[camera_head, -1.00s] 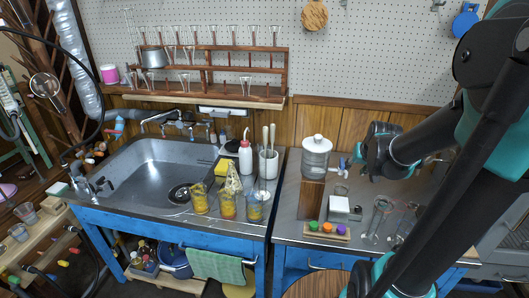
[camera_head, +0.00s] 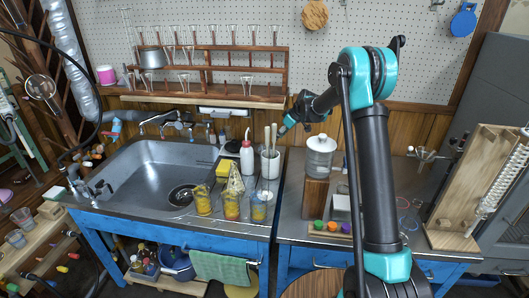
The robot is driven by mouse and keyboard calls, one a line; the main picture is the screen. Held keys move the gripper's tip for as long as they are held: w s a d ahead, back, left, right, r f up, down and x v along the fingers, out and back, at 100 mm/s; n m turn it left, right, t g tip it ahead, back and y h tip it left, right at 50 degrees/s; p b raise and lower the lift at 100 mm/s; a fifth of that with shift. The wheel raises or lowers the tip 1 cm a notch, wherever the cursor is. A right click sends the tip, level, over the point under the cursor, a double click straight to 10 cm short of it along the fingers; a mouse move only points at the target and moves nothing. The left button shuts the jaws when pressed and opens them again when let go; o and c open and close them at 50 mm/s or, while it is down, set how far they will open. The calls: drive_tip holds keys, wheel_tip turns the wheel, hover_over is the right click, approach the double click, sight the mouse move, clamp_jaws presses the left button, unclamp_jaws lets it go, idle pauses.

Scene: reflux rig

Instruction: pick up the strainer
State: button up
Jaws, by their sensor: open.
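A round, pale, mesh-like disc with a handle, which looks like a strainer (camera_head: 42,86), hangs at the upper left, beside the wooden rack. A dark round drain piece (camera_head: 182,195) lies in the sink bottom; I cannot tell for sure which of these is the strainer. My gripper (camera_head: 284,129) is open, small in the picture, and reaches left over the counter. It is close to the upright handles in the white utensil cup (camera_head: 270,165); I cannot tell whether it touches them. It is far from both round pieces.
A white squeeze bottle (camera_head: 246,157) and several beakers (camera_head: 231,206) stand by the sink (camera_head: 140,165). A lidded glass jar (camera_head: 320,150) stands on a wooden block right of the gripper. The shelf (camera_head: 205,97) of glassware is behind. A wooden stand (camera_head: 478,190) is at right.

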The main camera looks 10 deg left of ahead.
drive_tip(key=shift+n, duration=0.5)
drive_tip(key=a+f, duration=0.1)
drive_tip(key=w+a+f, duration=0.1)
drive_tip(key=a, duration=0.1)
drive_tip(key=shift+w+a+f, duration=0.2)
drive_tip(key=shift+x, duration=3)
drive_tip(key=shift+w+a+r, duration=0.1)
drive_tip(key=shift+w+r, duration=0.05)
drive_tip(key=shift+c, duration=0.6)
clamp_jaws()
